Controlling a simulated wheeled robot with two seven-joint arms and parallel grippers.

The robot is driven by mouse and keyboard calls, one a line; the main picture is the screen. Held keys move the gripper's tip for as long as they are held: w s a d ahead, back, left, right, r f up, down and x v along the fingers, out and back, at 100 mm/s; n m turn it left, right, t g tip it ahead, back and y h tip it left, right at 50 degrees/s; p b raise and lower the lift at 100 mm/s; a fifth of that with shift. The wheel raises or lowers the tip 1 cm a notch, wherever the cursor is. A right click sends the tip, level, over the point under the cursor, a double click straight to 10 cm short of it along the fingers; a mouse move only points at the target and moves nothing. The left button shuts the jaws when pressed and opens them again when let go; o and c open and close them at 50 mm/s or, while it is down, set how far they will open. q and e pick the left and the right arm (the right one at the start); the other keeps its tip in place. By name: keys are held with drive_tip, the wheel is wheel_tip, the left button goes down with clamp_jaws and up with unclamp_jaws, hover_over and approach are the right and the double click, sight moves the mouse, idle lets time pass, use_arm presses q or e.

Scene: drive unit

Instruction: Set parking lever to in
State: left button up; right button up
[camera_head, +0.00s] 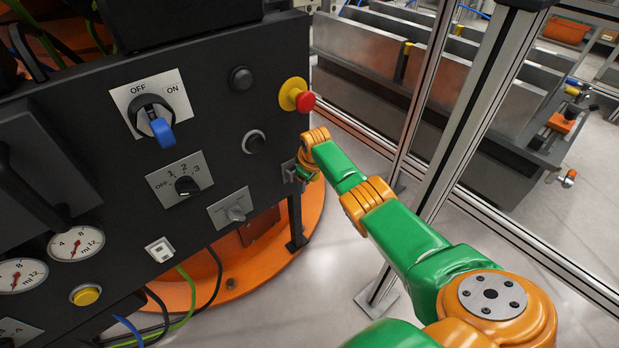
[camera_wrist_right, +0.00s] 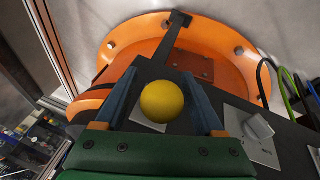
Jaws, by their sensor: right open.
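A round yellow knob (camera_wrist_right: 162,101), which I take to be the parking lever's end, shows in the right wrist view in front of a pale plate on the dark panel. My right gripper (camera_wrist_right: 160,76) is open, with one blue-grey finger on each side of the knob. A gap shows beside the knob on both sides. In the head view, my right gripper (camera_head: 301,174) is at the panel's lower right edge, over a small grey plate (camera_head: 289,171). It hides the knob there, and the lever's in or out position cannot be told. My left gripper is not in view.
The panel carries a blue-handled OFF/ON switch (camera_head: 160,128), a numbered dial (camera_head: 186,186), a small grey switch (camera_head: 236,212) and a red emergency button (camera_head: 305,101). An orange round base (camera_head: 312,212) lies below. Metal posts (camera_head: 475,110) stand behind my right arm.

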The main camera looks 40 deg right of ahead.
drive_tip(key=p+v, duration=0.6)
drive_tip(key=shift+r, duration=0.35)
drive_tip(key=shift+s+a+r, duration=0.1)
drive_tip(key=shift+s+r, duration=0.05)
